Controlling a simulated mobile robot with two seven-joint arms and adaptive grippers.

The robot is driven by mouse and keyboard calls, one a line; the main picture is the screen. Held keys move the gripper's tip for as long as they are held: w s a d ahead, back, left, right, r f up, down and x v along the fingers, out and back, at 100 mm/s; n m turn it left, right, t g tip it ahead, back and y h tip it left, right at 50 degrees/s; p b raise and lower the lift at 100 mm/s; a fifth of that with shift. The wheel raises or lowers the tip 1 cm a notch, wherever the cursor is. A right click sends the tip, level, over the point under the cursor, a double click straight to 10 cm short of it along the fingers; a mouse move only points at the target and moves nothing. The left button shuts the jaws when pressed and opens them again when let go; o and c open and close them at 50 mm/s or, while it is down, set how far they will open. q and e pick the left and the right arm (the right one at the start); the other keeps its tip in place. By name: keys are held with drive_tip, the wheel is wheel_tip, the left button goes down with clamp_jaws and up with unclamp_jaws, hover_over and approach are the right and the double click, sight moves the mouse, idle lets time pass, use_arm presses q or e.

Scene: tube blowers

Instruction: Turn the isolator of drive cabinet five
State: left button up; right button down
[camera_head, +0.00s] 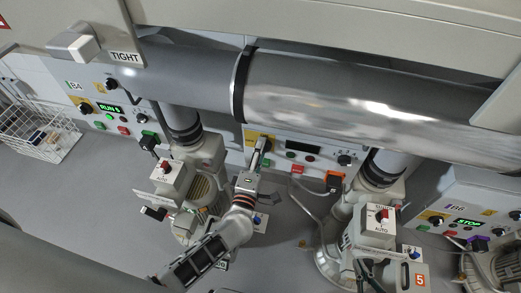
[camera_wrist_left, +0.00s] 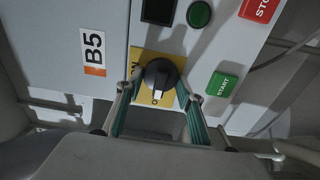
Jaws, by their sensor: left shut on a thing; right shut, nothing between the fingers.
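Drive cabinet five carries a B5 label (camera_wrist_left: 94,52) in the left wrist view. Its isolator is a black rotary knob (camera_wrist_left: 160,74) on a yellow plate (camera_wrist_left: 145,58), with lettering at its left and an O below. The knob's white pointer mark points down toward the O. My left gripper (camera_wrist_left: 157,92) has a finger on each side of the knob and is shut on it. In the head view the left gripper (camera_head: 262,150) reaches up to the cabinet front (camera_head: 325,149) below the big pipe and hides most of the isolator. I cannot make out my right gripper.
A green START button (camera_wrist_left: 221,84) and a red STOP button (camera_wrist_left: 259,9) sit beside the isolator. A large metal pipe (camera_head: 350,104) runs above. Cabinet B4 (camera_head: 105,100) shows RUN, and cabinet B6 (camera_head: 480,205) shows STOP. Blower units (camera_head: 380,220) stand in front.

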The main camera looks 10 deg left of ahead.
idle(0.6)
use_arm(q)
drive_tip(key=o, duration=1)
drive_tip(key=shift+o, duration=0.2)
drive_tip(key=shift+s, duration=0.1)
drive_tip(key=s, duration=1.2)
